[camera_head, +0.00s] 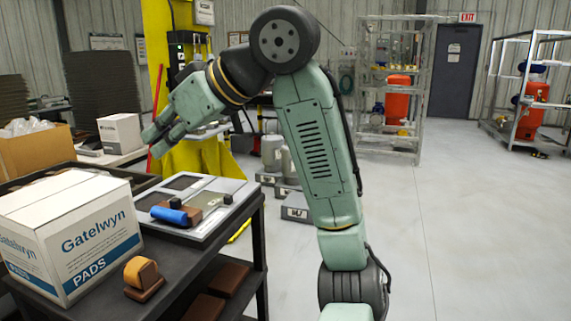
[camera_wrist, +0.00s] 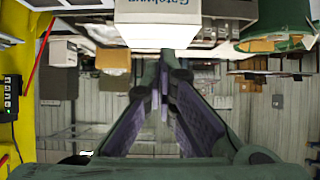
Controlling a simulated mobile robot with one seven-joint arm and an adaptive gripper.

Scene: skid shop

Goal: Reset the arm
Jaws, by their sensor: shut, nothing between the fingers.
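My arm is raised in the middle of the head view, bent at the elbow. My gripper (camera_head: 151,142) reaches to the left and slightly down, above the black cart (camera_head: 257,211) and apart from the things on it. In the wrist view my gripper (camera_wrist: 166,78) shows its two fingers converging to a narrow gap at the tips. It is shut and holds nothing.
A white Gatelwyn pads box (camera_head: 70,235), an orange-and-brown block (camera_head: 143,277) and a grey tray (camera_head: 227,187) with a blue-handled tool (camera_head: 177,214) are on the cart. A yellow post (camera_head: 157,60) stands behind.

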